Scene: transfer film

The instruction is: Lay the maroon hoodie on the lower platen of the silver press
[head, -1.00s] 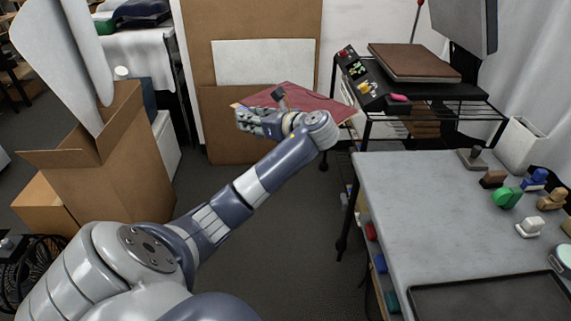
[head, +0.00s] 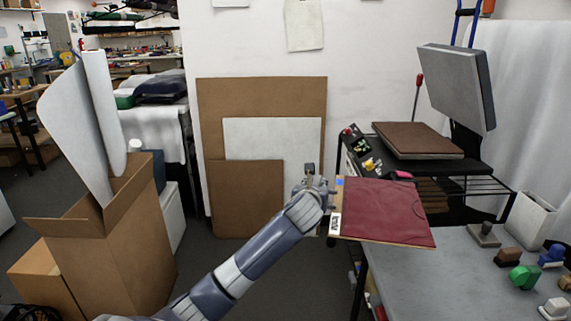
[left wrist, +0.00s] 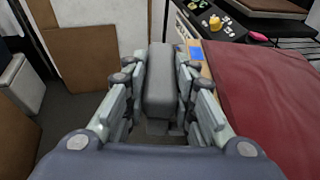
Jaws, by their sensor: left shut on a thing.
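The maroon hoodie (head: 385,212) is a flat maroon sheet, seemingly lying on a thin board with a pale left edge. It also shows at the right of the left wrist view (left wrist: 265,95). My left gripper (head: 310,185) is at the board's left edge, shut on a grey upright handle (left wrist: 159,85) that seems joined to it. The hoodie is held level, left of and nearer than the silver press. The press is open: its grey upper platen (head: 455,88) is raised and tilted back, above the brown-topped lower platen (head: 415,138). My right gripper is out of view.
A grey table (head: 445,285) with several stamps stands in front of the press. The press's control panel (head: 362,150) with a pink-tipped item is at its left. Cardboard sheets (head: 245,205) lean on the wall; a tall box (head: 115,235) stands left. Floor between is clear.

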